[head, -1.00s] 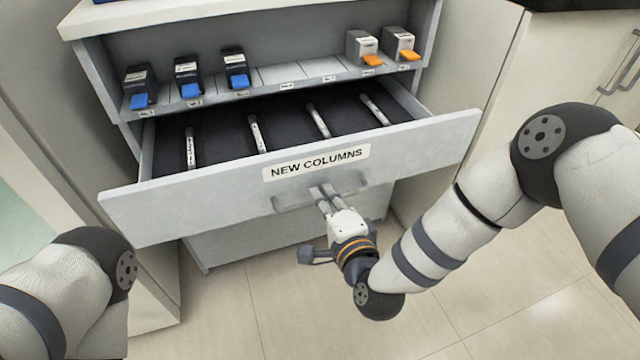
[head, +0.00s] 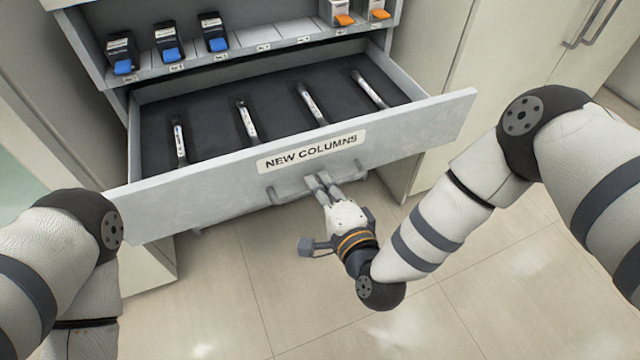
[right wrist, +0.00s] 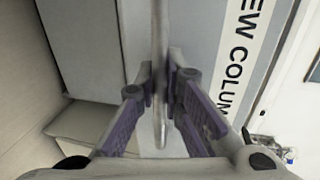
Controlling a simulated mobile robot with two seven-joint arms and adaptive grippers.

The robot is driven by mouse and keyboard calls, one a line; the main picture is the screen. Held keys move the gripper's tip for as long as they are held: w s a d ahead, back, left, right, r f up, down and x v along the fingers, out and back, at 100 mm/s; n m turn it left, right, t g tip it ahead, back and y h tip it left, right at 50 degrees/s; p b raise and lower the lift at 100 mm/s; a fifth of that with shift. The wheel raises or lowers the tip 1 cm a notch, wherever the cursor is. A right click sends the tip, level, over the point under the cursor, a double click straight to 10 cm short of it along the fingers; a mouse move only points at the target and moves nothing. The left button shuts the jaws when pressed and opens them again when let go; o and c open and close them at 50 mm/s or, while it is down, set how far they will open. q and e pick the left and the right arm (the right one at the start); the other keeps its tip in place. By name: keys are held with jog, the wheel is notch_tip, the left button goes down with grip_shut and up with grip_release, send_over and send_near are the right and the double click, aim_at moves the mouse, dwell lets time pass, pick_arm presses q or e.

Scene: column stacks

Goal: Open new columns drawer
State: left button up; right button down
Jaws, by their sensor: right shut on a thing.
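The new columns drawer (head: 190,204) is pulled well out of its cabinet in the head view, its front labelled "NEW COLUMNS". Several slim columns lie apart on its dark lining, one of them a metal column (head: 311,104). My right gripper (head: 318,181) is shut on the drawer's grey bar handle (head: 290,190). In the right wrist view the handle bar (right wrist: 160,70) runs between the two fingers of the gripper (right wrist: 160,105). My left arm shows at the lower left, but its gripper is out of view.
A shelf above the drawer holds blue-tabbed boxes (head: 168,42) on the left and orange-tabbed boxes (head: 337,12) on the right, with empty slots between. Pale cabinet doors (head: 520,60) stand at the right. The tiled floor (head: 300,290) below is clear.

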jog(key=c, duration=1.7)
grip_release()
jog(key=v, duration=1.2)
